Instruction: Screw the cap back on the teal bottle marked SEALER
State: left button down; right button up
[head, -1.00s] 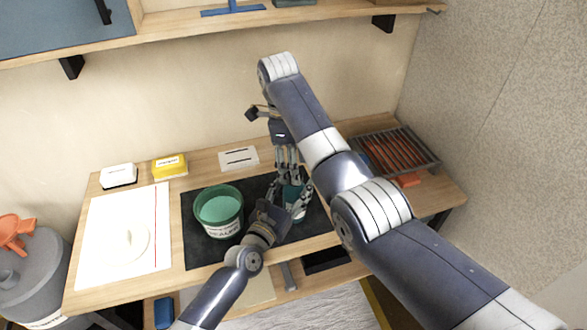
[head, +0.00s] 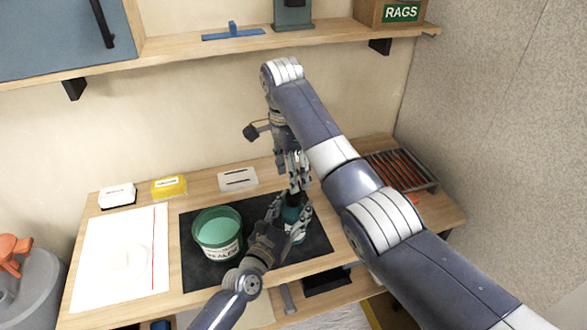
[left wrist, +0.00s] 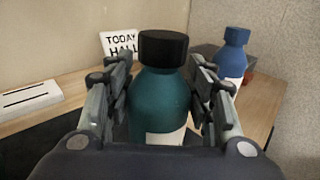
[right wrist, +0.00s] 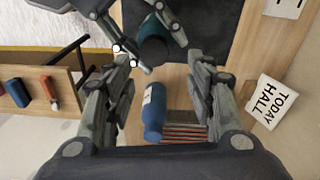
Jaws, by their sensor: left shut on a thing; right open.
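The teal bottle (left wrist: 160,105) stands upright in the left wrist view with a black cap (left wrist: 163,48) sitting level on its neck. A white label shows low on it, its text cut off. In the head view the bottle (head: 291,215) is on the dark mat, partly hidden by fingers. My left gripper (head: 288,220) is shut around the bottle's body. My right gripper (head: 299,185) is open and empty above the cap, pointing down. In the right wrist view the cap (right wrist: 153,51) lies between and beyond its spread fingers. I cannot tell how tight the cap is.
A green tub (head: 217,235) stands left of the bottle on the mat (head: 205,275). A blue bottle (left wrist: 232,55) and a slatted rack (head: 405,170) are to the right. A TODAY HALL sign (left wrist: 119,44) stands behind. White paper (head: 120,255) covers the table's left.

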aim_at(294, 196)
jog(key=n, duration=0.6)
jog(key=shift+w+r, duration=0.15)
jog(key=shift+r, duration=0.25)
jog(key=n, duration=0.3)
jog(key=shift+r+n+y, duration=0.2)
jog(key=shift+n+y, duration=0.1)
jog(key=n, duration=0.3)
jog(key=shift+r+n, duration=0.15)
jog(key=shift+n, duration=0.25)
jog(key=n, duration=0.5)
jog(key=shift+s+n, duration=0.25)
jog(key=shift+n, duration=0.15)
jog(key=n, duration=0.6)
jog(key=shift+s+d+r, duration=0.1)
jog(key=shift+s, duration=0.25)
jog(key=shift+f, duration=4.05)
